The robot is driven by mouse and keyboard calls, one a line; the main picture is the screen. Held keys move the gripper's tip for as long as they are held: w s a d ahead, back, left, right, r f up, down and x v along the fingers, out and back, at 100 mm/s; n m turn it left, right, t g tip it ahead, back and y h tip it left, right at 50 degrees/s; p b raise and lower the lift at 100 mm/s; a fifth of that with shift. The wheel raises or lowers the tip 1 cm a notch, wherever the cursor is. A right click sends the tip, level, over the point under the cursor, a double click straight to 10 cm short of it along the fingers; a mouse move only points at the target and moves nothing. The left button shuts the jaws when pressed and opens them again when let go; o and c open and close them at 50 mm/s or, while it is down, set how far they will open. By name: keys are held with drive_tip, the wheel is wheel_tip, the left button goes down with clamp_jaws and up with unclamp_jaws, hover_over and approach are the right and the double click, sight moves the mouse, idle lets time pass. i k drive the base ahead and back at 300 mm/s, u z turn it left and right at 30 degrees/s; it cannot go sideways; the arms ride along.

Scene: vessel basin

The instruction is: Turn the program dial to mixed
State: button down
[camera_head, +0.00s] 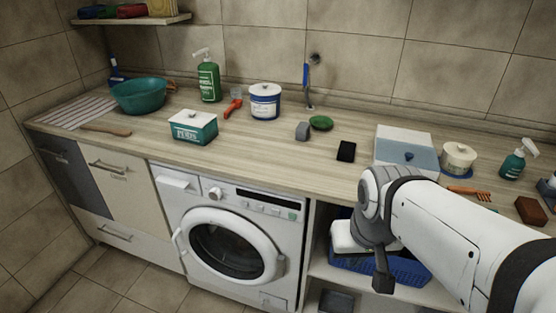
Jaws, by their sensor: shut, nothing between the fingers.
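The program dial (215,194) is a small round knob on the upper left of the white washing machine (170,207). The labels around the dial are too small to read, so I cannot tell its setting. The machine's round door (232,247) looks closed. My gripper (382,284) is shut and empty. It points down in front of the open shelf, to the right of the machine and well apart from the dial. The dial is in plain view.
Above the machine runs a wooden counter (270,165) with a detergent box (193,128), a white tub (265,101) and a black slab (346,151). A blue basket (405,268) stands on the shelf behind my gripper. The floor before the machine looks clear.

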sight(214, 193)
drive_tip(key=z, duration=0.2)
drive_tip(key=k, duration=1.15)
drive_tip(key=u, duration=0.45)
drive_tip(key=i, duration=1)
drive_tip(key=u, duration=0.05)
